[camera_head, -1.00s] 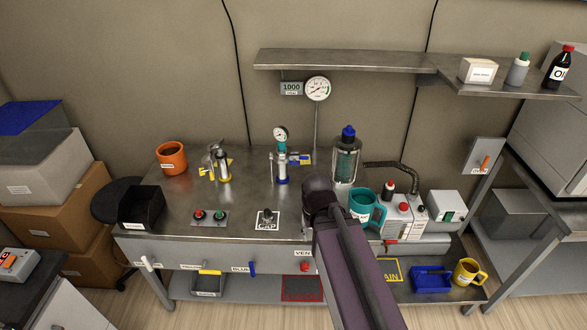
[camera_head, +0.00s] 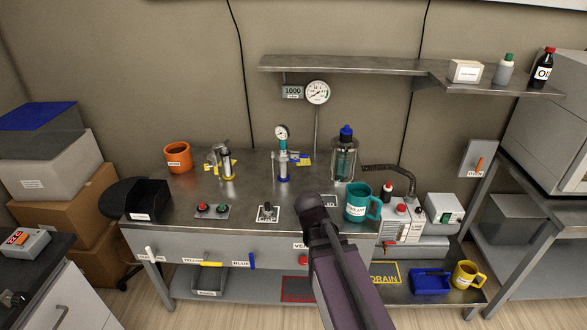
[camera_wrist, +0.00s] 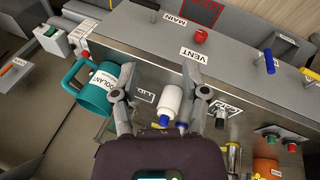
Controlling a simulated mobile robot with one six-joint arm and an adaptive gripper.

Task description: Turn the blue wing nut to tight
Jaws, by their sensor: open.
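The blue wing nut is too small to make out for sure. A blue part (camera_head: 284,179) sits at the foot of the gauge post, and a blue top (camera_head: 346,131) sits on the clear cylinder at the back of the bench. In the wrist view my gripper (camera_wrist: 163,80) has its two fingers spread apart. A white cylinder with a blue end (camera_wrist: 171,102) shows between them, with nothing seen gripped. My forearm hides part of the bench front in the head view, and the gripper's fingers are not visible there.
A teal coolant mug (camera_head: 361,203) stands close to the right of my arm. An orange mug (camera_head: 178,158), a black bin (camera_head: 148,201) and a red-green button plate (camera_head: 211,210) are to the left. A shelf (camera_head: 350,64) overhangs the back. A blue lever (camera_head: 252,261) is on the front panel.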

